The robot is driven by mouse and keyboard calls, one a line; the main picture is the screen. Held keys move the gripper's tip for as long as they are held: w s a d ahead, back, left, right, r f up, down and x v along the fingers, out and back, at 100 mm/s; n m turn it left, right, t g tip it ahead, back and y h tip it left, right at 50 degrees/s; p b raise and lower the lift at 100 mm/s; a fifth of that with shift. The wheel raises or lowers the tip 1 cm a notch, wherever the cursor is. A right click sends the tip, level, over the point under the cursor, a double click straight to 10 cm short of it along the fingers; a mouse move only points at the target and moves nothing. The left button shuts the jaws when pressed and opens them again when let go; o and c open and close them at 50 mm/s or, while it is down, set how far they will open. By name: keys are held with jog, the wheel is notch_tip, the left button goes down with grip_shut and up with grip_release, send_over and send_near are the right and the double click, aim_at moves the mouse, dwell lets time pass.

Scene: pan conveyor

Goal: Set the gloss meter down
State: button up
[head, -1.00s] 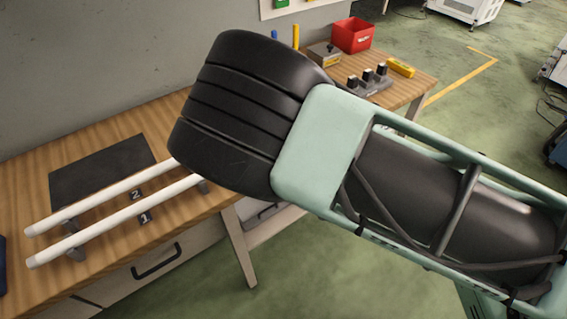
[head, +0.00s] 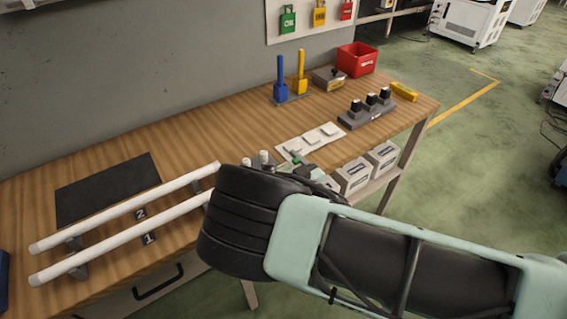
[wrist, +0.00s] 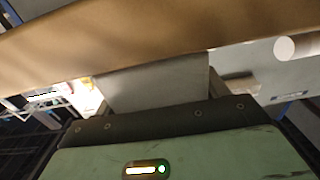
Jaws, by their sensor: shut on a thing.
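My gripper (head: 300,170) is low over the front edge of the wooden bench in the head view, mostly hidden behind my dark wrist. In the wrist view a plain grey block (wrist: 155,90) stands straight in front of my palm. It appears to be the gloss meter in my shut jaws; the fingers and its lower side are hidden. I cannot tell whether it touches the bench.
The white plate with square pads (head: 308,143) lies just behind my gripper. Two white rods (head: 120,222) on supports and a dark mat (head: 108,188) are at the left. A black-knobbed block (head: 367,108), red bin (head: 357,60) and blue and yellow handles (head: 281,80) stand farther back.

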jog(key=shift+f, duration=0.15)
jog(key=o, duration=1.2)
jog(key=shift+c, duration=0.2)
